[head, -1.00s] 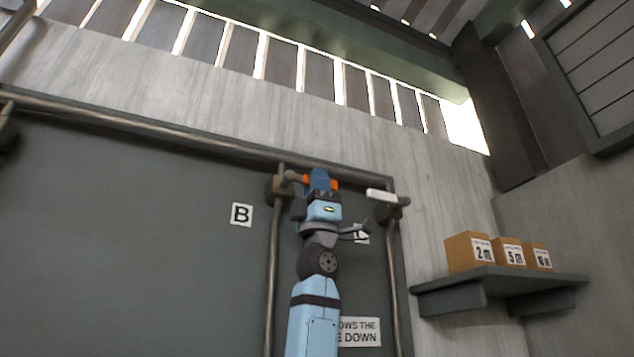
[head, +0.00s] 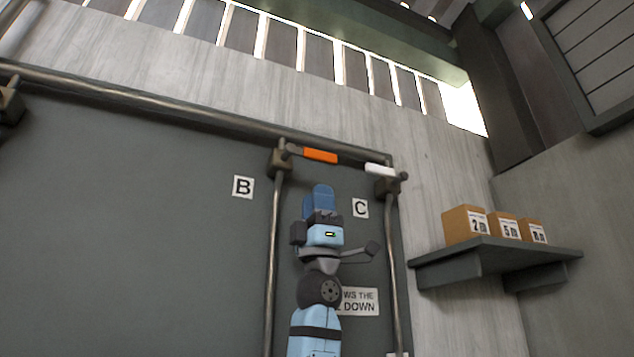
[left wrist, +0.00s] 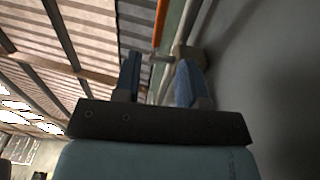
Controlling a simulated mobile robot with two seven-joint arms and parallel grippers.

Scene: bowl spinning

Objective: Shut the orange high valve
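The orange valve handle (head: 320,156) sits high on the wall panel, by the top of a vertical pipe. It sticks out to the right of its valve body (head: 280,162), roughly across that pipe. My left gripper (head: 320,195) is just below the handle and apart from it in the head view. In the left wrist view, my left gripper (left wrist: 158,62) has its two blue fingers spread with nothing between them. The orange handle (left wrist: 160,22) shows beyond the fingertips there. My right gripper is not in view.
A white handle (head: 380,170) is on the pipe to the right. Signs B (head: 243,186) and C (head: 360,208) are on the panel. A shelf (head: 495,255) with labelled boxes stands out at the right. Pipes run along the panel's top and sides.

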